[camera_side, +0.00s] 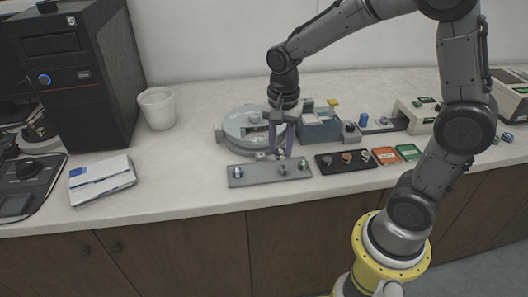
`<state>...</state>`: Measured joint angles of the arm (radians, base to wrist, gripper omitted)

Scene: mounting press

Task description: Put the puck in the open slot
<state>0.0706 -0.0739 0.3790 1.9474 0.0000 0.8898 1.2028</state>
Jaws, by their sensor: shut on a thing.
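My gripper (276,154) points down just in front of the round grey machine and above the back edge of a grey plate. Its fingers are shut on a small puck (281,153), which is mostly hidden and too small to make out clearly. The grey plate (258,175) lies flat on the counter and carries a blue and silver piece (237,173) at its left end and small pieces at its right. The round grey machine (234,128) has openings in its top, partly hidden by my gripper. I cannot tell which slot is open.
A black tray (335,168) with several small pieces lies right of the plate, beside an orange tray (385,156) and a green tray (409,152). A grey-blue device (320,130) stands close behind. A white cup (157,108) stands left.

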